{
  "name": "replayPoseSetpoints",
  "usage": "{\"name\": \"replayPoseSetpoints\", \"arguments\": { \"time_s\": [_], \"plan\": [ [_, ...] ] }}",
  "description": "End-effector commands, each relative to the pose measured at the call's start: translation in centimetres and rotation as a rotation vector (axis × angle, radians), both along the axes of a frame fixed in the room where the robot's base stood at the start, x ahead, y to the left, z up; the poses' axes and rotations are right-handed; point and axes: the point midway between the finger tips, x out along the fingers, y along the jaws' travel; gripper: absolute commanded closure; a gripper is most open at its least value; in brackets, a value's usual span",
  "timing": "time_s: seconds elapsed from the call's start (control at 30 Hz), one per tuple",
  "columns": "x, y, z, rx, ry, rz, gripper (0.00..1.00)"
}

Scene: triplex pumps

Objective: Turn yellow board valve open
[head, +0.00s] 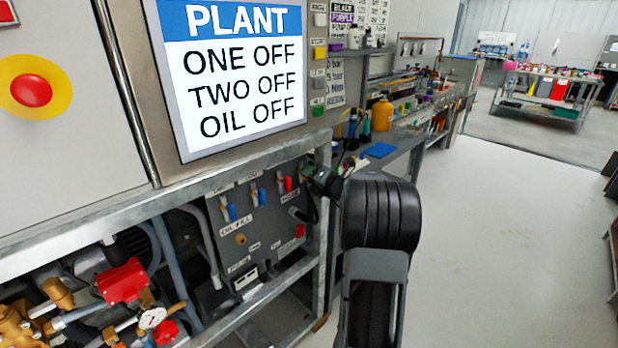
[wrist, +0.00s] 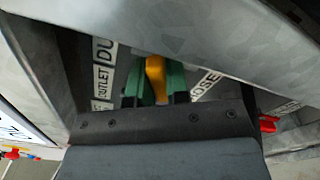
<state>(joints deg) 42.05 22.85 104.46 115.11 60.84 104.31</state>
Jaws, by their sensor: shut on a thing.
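The yellow valve handle (wrist: 155,72) shows in the wrist view between the two green fingers of my gripper (wrist: 154,90). My gripper is shut on it. The handle's base and far end are hidden by the fingers and the steel frame. In the head view my gripper (head: 309,174) reaches the right end of the grey valve board (head: 262,226), and I cannot make out the yellow handle there. The board also bears blue and red valve handles (head: 258,196) to the left of my gripper.
A galvanised steel frame (head: 170,200) surrounds the board, and its beam (wrist: 215,35) passes close above my gripper in the wrist view. A red handle (wrist: 268,124) is at the right there. A cluttered bench (head: 410,130) stands beyond. The floor (head: 500,220) to the right is clear.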

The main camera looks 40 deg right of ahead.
Motion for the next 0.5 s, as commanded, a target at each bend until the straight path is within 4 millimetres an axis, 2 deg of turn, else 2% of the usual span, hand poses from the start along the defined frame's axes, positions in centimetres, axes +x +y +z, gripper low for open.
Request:
{"name": "replayPoseSetpoints", "arguments": {
  "time_s": [0.5],
  "plan": [
    [-0.01, -0.01, -0.38, -0.485, -0.089, 0.0, 1.0]
  ]
}}
